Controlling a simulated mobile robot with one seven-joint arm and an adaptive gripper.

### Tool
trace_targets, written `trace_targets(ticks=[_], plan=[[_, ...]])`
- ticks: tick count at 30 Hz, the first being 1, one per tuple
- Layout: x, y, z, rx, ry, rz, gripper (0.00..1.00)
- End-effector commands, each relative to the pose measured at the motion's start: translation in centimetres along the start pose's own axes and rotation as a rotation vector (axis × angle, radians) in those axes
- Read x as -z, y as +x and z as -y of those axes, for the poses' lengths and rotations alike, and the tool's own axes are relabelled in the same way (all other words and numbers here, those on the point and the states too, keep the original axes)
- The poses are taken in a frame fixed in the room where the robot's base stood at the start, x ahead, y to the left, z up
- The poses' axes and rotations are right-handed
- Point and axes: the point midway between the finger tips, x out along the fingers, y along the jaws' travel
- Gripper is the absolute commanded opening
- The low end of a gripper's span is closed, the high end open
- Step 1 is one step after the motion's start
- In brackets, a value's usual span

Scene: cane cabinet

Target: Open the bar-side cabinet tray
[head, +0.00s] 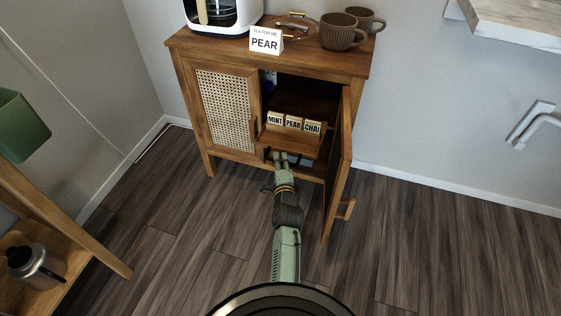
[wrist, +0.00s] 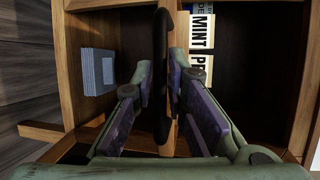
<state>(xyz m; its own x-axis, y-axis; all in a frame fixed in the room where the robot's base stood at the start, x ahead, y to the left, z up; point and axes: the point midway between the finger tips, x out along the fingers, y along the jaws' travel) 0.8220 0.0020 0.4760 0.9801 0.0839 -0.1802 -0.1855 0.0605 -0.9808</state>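The wooden cabinet (head: 228,165) has its right door (head: 338,175) open. The tray (head: 292,143) in the right compartment holds small boxes labelled MINT, PEAR and CHAI (head: 312,126). My gripper (head: 280,155) is low at the tray's front, on its left part. Contact on the left side is hard to make out. The boxes (wrist: 201,45) lie beyond the right finger.
The open door stands just right of my arm. The left cane door (head: 224,108) is closed. A white appliance (head: 222,15), a PEAR sign (head: 265,41) and brown mugs (head: 341,32) stand on top. A wooden shelf with a kettle (head: 35,265) is at left. The floor in front is clear.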

Motion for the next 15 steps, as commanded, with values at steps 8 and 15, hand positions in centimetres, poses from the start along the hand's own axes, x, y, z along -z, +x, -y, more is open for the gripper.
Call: trace_targets(ticks=[8,15], plan=[[0.00,0.01,0.00,0.000,0.000,0.000,0.00],[0.00,0.01,-0.01,0.000,-0.001,0.000,0.00]])
